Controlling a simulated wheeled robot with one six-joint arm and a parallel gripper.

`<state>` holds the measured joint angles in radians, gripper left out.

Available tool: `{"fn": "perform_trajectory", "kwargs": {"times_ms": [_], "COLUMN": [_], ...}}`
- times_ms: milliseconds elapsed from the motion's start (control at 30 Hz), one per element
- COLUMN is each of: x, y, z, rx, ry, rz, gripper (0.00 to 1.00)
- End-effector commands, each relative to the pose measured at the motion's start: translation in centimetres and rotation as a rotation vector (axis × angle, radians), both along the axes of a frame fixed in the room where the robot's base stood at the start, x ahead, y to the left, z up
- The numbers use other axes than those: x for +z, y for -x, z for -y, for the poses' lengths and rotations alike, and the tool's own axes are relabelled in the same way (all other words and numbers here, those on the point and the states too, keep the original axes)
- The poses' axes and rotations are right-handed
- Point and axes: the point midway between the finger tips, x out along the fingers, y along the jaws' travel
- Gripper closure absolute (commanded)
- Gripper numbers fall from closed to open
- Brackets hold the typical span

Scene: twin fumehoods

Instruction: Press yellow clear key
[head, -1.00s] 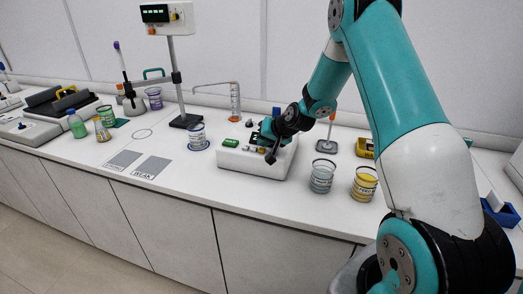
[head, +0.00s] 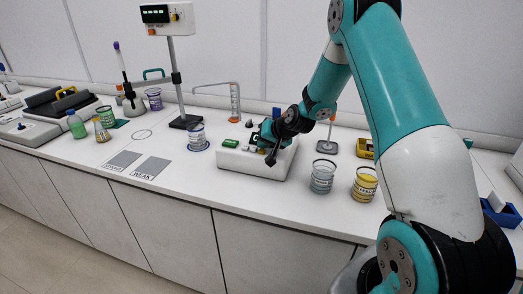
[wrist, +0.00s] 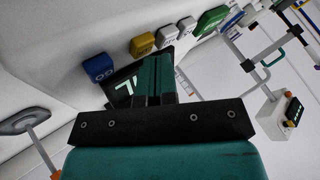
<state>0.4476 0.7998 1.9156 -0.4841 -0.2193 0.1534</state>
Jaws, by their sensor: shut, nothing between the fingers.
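The yellow key (wrist: 143,44) stands in a row of keys on a white box-shaped device (head: 240,164). In the wrist view it lies between a blue key (wrist: 98,67) and a pale key (wrist: 167,35), just beyond my fingertips. My gripper (wrist: 154,58) is shut and empty, its dark fingers together. It also shows over the right part of the device in the head view (head: 271,157). I cannot tell whether it touches a key. A dark display with light markings (wrist: 124,86) is partly hidden behind the fingers.
A green key (wrist: 211,19) is at the row's far end. A grey-blue beaker (head: 321,178) and a yellow beaker (head: 364,184) stand right of the device. A small stand (head: 327,146) is behind them. The counter in front of the device is clear.

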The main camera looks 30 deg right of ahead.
Motion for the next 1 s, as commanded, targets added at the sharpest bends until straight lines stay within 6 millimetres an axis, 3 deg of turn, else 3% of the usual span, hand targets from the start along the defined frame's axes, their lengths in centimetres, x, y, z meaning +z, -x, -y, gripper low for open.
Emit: {"fn": "perform_trajectory", "kwargs": {"times_ms": [267,667,1000], "x": [1.4,1.7,4.9], "y": [0.0,0.0,0.0], "z": [0.0,0.0,0.0], "rx": [0.001,0.0,0.0], "ry": [0.0,0.0,0.001], "rz": [-0.001,0.0,0.001], "gripper": [1.0,1.0,1.0]}}
